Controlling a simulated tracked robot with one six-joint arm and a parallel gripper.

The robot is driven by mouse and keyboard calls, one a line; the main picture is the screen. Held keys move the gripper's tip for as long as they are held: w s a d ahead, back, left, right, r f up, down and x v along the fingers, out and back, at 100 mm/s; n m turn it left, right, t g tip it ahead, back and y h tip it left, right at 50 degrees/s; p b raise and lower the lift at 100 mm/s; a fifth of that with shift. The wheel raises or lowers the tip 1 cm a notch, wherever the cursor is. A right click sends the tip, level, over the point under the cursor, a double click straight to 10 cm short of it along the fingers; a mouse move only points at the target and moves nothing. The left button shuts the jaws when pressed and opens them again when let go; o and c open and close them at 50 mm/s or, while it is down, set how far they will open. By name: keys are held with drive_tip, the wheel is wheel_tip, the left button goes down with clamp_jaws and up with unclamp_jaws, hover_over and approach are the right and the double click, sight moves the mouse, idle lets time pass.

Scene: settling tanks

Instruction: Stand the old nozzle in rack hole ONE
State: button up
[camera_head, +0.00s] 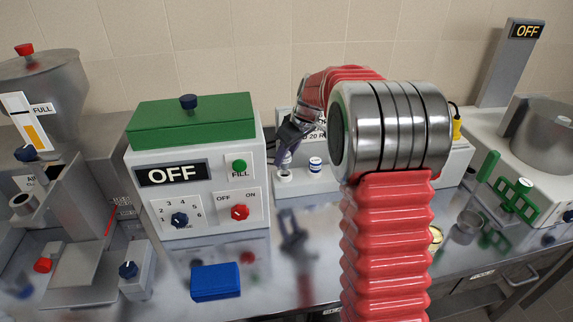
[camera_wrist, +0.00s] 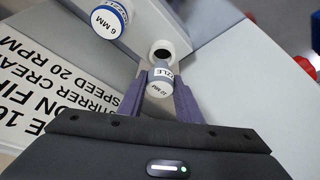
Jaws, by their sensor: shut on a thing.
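My gripper (camera_head: 285,150) is shut on a small white and grey nozzle, low in front of the labelled white unit. In the wrist view, the purple fingers of my gripper (camera_wrist: 160,97) press on both sides of the nozzle (camera_wrist: 160,84), whose label is only partly readable. Just beyond it is a white ring with a dark hole (camera_wrist: 163,51), also seen below my gripper in the head view (camera_head: 285,177). I cannot read a hole number or tell whether nozzle and ring touch. A white nozzle with a blue rim, marked 6 MM (camera_wrist: 110,19), stands beside it.
A white machine with a green lid (camera_head: 190,122), showing OFF, stands left of my gripper. A blue box (camera_head: 215,281) lies on the steel bench in front. A hopper unit (camera_head: 45,90) is far left; green racks (camera_head: 515,202) and a metal pot (camera_head: 545,135) are right.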

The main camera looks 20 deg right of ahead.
sight(285, 169)
drive_tip(key=shift+f, duration=1.8)
drive_tip(key=shift+f, duration=0.15)
drive_tip(key=shift+f, duration=0.3)
